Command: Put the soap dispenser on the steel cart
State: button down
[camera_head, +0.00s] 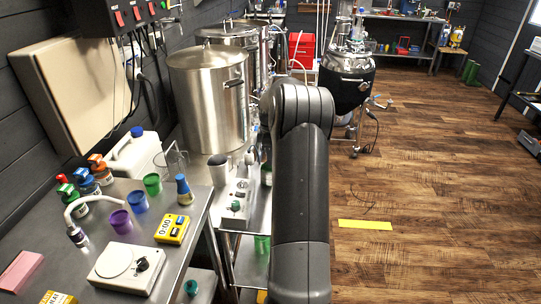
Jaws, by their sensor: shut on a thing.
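My arm reaches forward through the middle of the view, and my gripper is hidden behind it. I cannot make out a soap dispenser for certain; part of a small dark greenish bottle (265,152) shows at the arm's left edge, and what it is cannot be told. A steel-topped surface (199,210) fills the left foreground. Beyond it a second, lower steel stand (250,262) shows beside my arm, partly covered by it. I cannot tell which of these is the steel cart.
The left surface holds a white scale (126,268), a yellow timer (172,229), coloured cups (137,201), small bottles and a white jug (135,156). Steel kettles (208,97) stand behind. A dark-jacketed vessel (346,84) stands ahead. The wooden floor (430,180) at right is clear, with a yellow strip (365,224).

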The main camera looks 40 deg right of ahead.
jog(key=shift+f, duration=0.1)
jog(key=c, duration=1.1)
grip_release()
